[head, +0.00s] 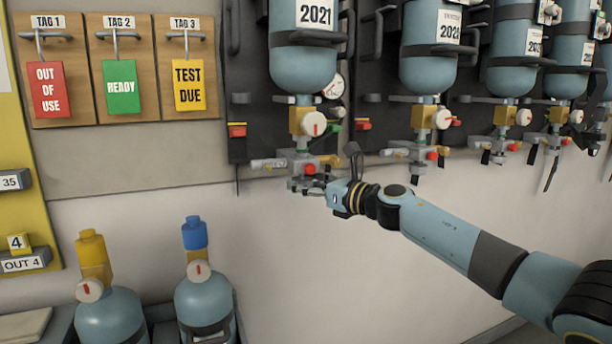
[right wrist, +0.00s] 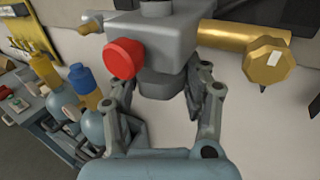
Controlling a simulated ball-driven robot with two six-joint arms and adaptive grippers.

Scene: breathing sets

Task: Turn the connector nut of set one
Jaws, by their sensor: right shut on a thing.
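The nearest hanging breathing set, labelled 2021 (head: 303,70), has a grey valve block below its cylinder. In the right wrist view a dark grey connector nut (right wrist: 165,85) sits under that grey block (right wrist: 155,40). My right gripper (head: 308,186) is at the underside of the block, with its arm coming in from the right. In the right wrist view its fingers (right wrist: 166,95) are on both sides of the nut and shut on it. The fingers hide the nut's sides. My left gripper is not in view.
A red knob (right wrist: 123,58) and a brass hex fitting (right wrist: 268,60) stick out of the block close to the fingers. More sets (head: 430,65) hang to the right. Two cylinders (head: 203,300) stand below left. Tags hang upper left, including a green READY tag (head: 121,90).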

